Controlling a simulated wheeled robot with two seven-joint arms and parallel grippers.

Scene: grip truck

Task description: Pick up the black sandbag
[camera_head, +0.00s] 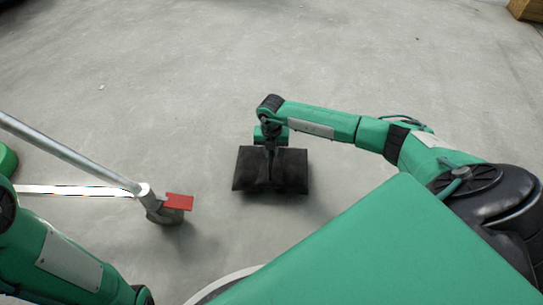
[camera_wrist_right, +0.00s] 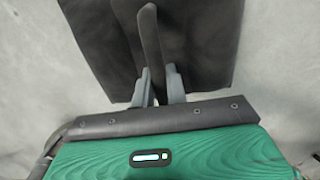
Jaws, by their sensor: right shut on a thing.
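The black sandbag (camera_head: 254,174) hangs or rests below my right gripper (camera_head: 271,147) in the middle of the head view. It also fills the upper middle of the right wrist view (camera_wrist_right: 205,45). My right gripper is shut on the sandbag's upright strap (camera_wrist_right: 150,35), with its two grey fingers (camera_wrist_right: 159,88) on either side. A shadow lies just below the bag; I cannot tell how far it is off the floor. My left arm shows at the lower left of the head view, but its gripper is not visible.
A metal pole (camera_head: 75,160) with a wheeled foot and a red tab (camera_head: 179,202) stands to the left of the sandbag. A wooden box (camera_head: 527,9) is at the far top right. The grey concrete floor (camera_head: 190,70) beyond the bag is clear.

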